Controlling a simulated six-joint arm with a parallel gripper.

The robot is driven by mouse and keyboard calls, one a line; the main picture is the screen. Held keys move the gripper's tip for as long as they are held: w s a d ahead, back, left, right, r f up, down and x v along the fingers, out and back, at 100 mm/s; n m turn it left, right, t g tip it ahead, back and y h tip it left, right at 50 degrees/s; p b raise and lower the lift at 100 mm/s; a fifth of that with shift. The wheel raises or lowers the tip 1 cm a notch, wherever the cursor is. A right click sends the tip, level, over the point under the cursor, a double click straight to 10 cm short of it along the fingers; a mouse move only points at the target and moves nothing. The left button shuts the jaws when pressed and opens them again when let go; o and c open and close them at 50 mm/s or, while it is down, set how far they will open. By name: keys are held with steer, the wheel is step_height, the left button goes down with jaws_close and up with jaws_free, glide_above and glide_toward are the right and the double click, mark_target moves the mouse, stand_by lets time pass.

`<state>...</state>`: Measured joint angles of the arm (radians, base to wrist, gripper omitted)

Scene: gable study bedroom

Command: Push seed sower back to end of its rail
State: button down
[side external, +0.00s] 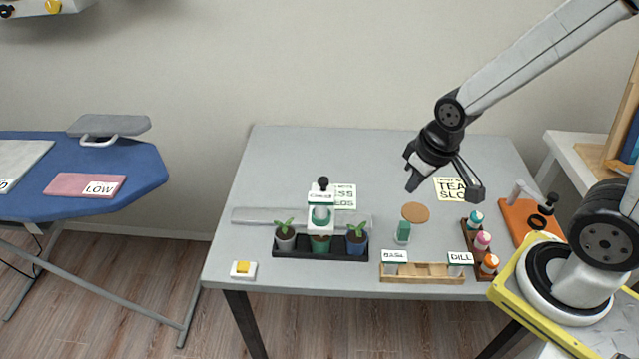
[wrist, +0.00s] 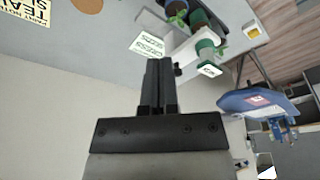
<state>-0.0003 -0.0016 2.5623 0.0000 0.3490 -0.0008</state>
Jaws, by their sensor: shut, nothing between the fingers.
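The seed sower (side external: 320,208) is a white block with a black knob on top and a greenish front. It sits on a long grey rail (side external: 262,216) on the table, above the middle of a black tray of plant pots, with rail showing on both sides. In the wrist view the sower (wrist: 208,58) is right of my fingers, seen upside down. My gripper (side external: 443,187) is above the right half of the table, well right of the sower and touching nothing. In the wrist view its fingers (wrist: 158,72) are together and empty.
The black tray (side external: 322,254) holds potted seedlings in front of the rail. A wooden rack (side external: 425,274) with labels, a green bottle (side external: 403,232) and a cork disc (side external: 415,212) stand on the right. Printed cards (side external: 344,196) lie behind. The table's back left is clear.

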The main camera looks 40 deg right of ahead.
stand_by(0.4)
steer(key=c, duration=0.7)
jaws_free()
steer(key=shift+w, duration=0.15)
steer(key=o, duration=0.4)
steer(key=shift+w, duration=0.25)
steer(key=shift+c, duration=0.2)
steer(key=n+g, duration=0.3)
steer(key=n, duration=0.3)
glide_above(323, 179)
step_height(323, 179, down, 4)
steer(key=shift+s+f, duration=0.1)
steer(key=shift+f, duration=0.1)
steer(key=shift+f, duration=3.8)
steer(key=shift+c, duration=0.2)
